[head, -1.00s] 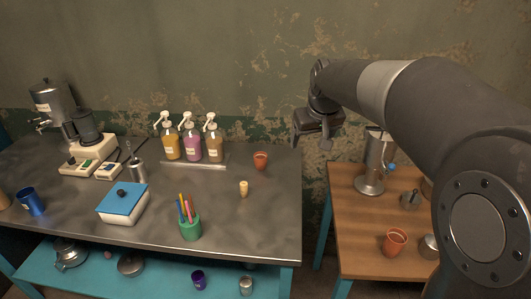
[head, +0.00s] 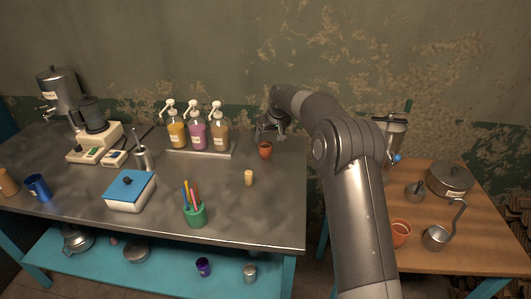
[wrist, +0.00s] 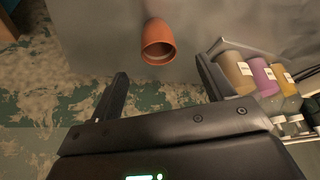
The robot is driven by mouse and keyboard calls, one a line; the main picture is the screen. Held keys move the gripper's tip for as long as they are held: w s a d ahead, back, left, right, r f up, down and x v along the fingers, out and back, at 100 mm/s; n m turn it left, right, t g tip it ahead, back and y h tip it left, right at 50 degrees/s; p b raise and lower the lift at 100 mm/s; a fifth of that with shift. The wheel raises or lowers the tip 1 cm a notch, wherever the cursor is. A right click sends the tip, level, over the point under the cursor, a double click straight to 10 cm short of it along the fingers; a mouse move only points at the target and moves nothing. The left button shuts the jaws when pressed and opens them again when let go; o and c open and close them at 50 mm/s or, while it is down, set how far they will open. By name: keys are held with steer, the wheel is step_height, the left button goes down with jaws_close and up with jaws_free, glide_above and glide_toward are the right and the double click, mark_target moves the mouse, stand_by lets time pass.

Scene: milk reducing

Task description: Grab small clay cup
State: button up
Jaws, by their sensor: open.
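A small orange-brown clay cup (head: 265,150) stands on the metal table near its back right corner. In the wrist view the clay cup (wrist: 158,42) lies beyond the fingertips, roughly centred between them, with its round rim facing the camera. My gripper (wrist: 161,70) is open and empty; the fingers are apart from the cup. In the head view my gripper (head: 270,132) is just behind and above the cup, with its fingers hard to make out. Another clay cup (head: 401,233) stands on the wooden table, partly hidden by my arm.
Pump bottles (head: 198,133) on a tray (head: 190,152) stand left of the cup and show close at right in the wrist view. A small tan cup (head: 248,178) stands in front. The wall is close behind. A ladle pot (head: 436,237) is on the wooden table.

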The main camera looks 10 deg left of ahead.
mark_target(265, 149)
steer(key=x, duration=1)
steer(key=shift+w+a+f, duration=0.1)
steer(key=shift+w+f, duration=0.2)
steer(key=shift+w, duration=0.05)
steer(key=shift+c, duration=0.4)
steer(key=c, duration=1)
steer(key=shift+o, duration=0.2)
steer(key=shift+r, duration=0.1)
